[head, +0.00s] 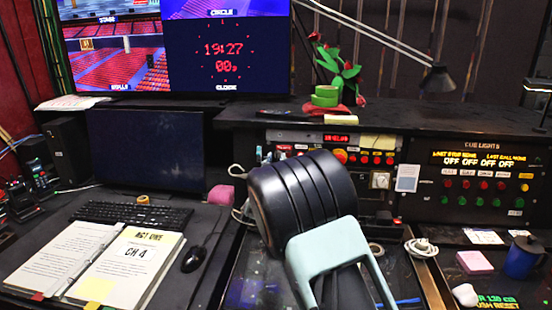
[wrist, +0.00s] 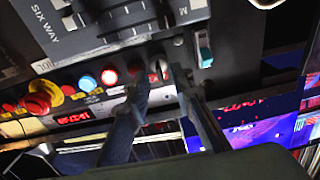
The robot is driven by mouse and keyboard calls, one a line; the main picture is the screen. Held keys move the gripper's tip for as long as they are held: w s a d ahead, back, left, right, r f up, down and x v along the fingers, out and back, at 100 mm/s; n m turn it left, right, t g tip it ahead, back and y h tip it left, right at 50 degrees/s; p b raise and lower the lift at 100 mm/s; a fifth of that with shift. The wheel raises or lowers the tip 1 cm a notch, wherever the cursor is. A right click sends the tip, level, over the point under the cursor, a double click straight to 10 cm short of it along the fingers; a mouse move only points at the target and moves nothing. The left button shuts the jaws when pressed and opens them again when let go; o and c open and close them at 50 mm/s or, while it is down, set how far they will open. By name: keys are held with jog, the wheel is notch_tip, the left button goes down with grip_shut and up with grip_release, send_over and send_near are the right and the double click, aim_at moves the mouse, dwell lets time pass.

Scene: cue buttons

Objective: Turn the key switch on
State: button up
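In the wrist view, a small round metal-coloured switch (wrist: 160,69), which looks like the key switch, sits at the end of a row of lit buttons. My gripper (wrist: 161,80) has its two dark fingers spread, one on each side of this switch, with a gap between the tips. Whether either fingertip touches the switch cannot be told. The key's exact angle is too blurred to read. In the head view my arm rises in the centre and hides my gripper; I cannot pick out the key switch there for certain.
Red buttons (wrist: 135,70), a blue-lit button (wrist: 87,83) and a red mushroom button (wrist: 42,96) lie left of the fingers. A teal rocker switch (wrist: 204,46) is close on the right. The head view shows a monitor (head: 146,150), keyboard (head: 133,214) and cue-light panel (head: 470,180).

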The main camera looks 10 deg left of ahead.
jog(key=shift+w, duration=0.45)
grip_shut()
